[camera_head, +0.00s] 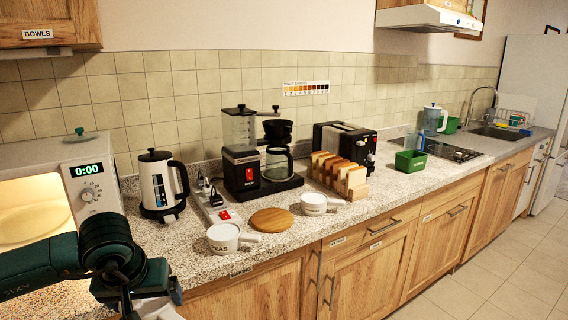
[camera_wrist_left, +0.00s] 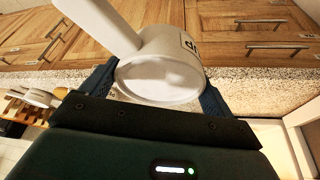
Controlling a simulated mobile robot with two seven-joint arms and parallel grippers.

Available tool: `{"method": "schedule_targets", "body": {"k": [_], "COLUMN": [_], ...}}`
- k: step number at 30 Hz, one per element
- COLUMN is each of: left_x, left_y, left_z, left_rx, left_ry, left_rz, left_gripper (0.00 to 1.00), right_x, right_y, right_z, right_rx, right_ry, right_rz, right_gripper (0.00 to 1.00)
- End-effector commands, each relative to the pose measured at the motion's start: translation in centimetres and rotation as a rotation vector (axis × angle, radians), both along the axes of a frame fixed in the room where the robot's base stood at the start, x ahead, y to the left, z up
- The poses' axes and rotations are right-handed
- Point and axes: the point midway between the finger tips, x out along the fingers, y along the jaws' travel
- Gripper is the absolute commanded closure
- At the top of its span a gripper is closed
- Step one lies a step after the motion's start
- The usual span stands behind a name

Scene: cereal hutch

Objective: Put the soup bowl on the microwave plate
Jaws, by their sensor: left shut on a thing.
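The soup bowl (camera_wrist_left: 160,78) is white with a long handle; part of its label shows upside down in the left wrist view. My left gripper (camera_wrist_left: 158,92) is shut on it, one finger on each side. In the head view my left gripper (camera_head: 145,290) is low in front of the microwave, and a white part of the bowl (camera_head: 155,308) shows below it. The microwave (camera_head: 98,190) stands open and lit at the left. Its round plate (camera_head: 28,222) shows inside, bare where visible and partly hidden by my arm. My right gripper is not in view.
A white bowl labelled with letters ending in "AS" (camera_head: 223,238) and another white bowl (camera_head: 313,204) stand on the counter, with a round wooden board (camera_head: 271,221) between them. A kettle (camera_head: 158,185) stands right of the microwave, then a coffee maker (camera_head: 240,150).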

Motion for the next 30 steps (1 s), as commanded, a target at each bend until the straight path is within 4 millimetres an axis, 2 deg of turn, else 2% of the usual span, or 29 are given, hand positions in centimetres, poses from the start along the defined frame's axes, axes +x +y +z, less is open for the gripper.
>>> {"method": "schedule_targets", "body": {"k": [1,3,6,10,15,30], "left_x": [-1.8,-3.9,-6.2,-7.9,-8.4,-7.9], "left_y": [-1.1,-2.5,-3.9,-4.8,-5.1,-5.1], "left_z": [-0.7,-1.6,-2.3,-2.8,-3.0,-2.8], "left_rx": [-0.001,0.000,-0.002,0.000,-0.001,0.002], "left_ry": [0.003,0.002,-0.003,-0.003,-0.003,-0.005], "left_rz": [-0.050,-0.108,-0.168,-0.208,-0.217,-0.213], "left_gripper": [0.44,0.44,0.44,0.44,0.44,0.44], "right_x": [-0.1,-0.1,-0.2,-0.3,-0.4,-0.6], "right_y": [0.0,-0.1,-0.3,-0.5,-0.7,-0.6], "right_z": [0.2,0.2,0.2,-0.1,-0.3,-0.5], "right_rx": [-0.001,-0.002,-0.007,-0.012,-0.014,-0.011], "right_ry": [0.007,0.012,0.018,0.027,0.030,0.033], "right_rz": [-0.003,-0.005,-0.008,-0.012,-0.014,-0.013], "right_gripper": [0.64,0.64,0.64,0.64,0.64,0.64]}}
